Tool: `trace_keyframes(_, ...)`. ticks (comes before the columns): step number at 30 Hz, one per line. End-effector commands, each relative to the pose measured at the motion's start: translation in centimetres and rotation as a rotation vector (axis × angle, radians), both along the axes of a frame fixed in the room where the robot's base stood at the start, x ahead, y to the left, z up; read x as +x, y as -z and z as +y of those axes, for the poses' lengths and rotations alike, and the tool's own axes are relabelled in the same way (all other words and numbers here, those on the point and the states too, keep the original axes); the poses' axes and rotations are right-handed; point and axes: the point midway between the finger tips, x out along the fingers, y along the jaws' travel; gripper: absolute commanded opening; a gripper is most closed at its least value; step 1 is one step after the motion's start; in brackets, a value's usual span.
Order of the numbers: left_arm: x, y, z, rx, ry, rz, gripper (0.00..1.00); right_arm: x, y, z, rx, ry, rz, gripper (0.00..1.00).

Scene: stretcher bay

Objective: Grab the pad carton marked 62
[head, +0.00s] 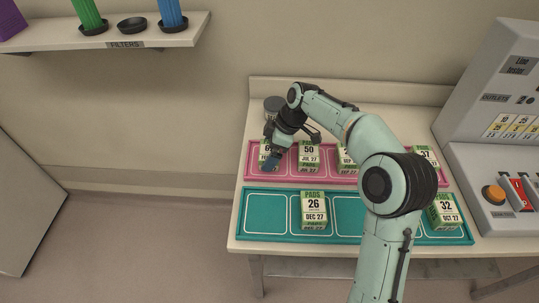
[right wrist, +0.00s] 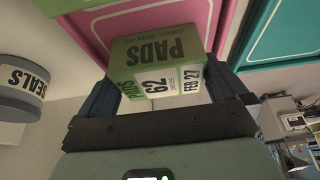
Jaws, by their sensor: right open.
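The pad carton marked 62 (right wrist: 160,75) is green and white, with FEB 27 on its label. In the head view the carton (head: 265,146) stands at the left end of the pink tray (head: 325,178), partly covered by my right gripper (head: 273,158). In the right wrist view my right gripper (right wrist: 165,92) is open, with one dark blue finger on each side of the carton. I cannot tell whether the fingers touch it. My left gripper is not in view.
Carton 50 (head: 308,152) stands close to the right. Carton 37 (head: 426,156) is farther along the pink tray. The teal tray (head: 262,213) in front holds cartons 26 (head: 313,207) and 32 (head: 446,208). A grey SEALS tub (right wrist: 22,92) stands behind carton 62.

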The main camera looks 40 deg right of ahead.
Motion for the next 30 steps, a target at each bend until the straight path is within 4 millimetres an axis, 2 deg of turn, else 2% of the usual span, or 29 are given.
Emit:
trace_keyframes(8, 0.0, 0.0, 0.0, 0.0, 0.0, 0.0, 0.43, 0.1, 0.4, 0.2, 0.0, 0.0, 0.0, 1.0)
trace_keyframes(11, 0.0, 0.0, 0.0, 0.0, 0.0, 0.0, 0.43, 0.1, 0.4, 0.2, 0.0, 0.0, 0.0, 0.71)
trace_keyframes(12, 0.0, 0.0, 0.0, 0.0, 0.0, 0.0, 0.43, 0.1, 0.4, 0.2, 0.0, 0.0, 0.0, 0.58)
trace_keyframes(23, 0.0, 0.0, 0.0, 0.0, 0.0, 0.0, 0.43, 0.2, 0.0, 0.2, -0.001, 0.0, -0.003, 0.57)
trace_keyframes(26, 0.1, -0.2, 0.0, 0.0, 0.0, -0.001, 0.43, 0.2, -0.8, 0.2, -0.001, 0.0, -0.003, 0.57)
trace_keyframes(30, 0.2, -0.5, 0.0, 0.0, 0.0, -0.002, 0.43, 0.2, -2.9, 0.2, -0.001, 0.0, -0.005, 0.57)
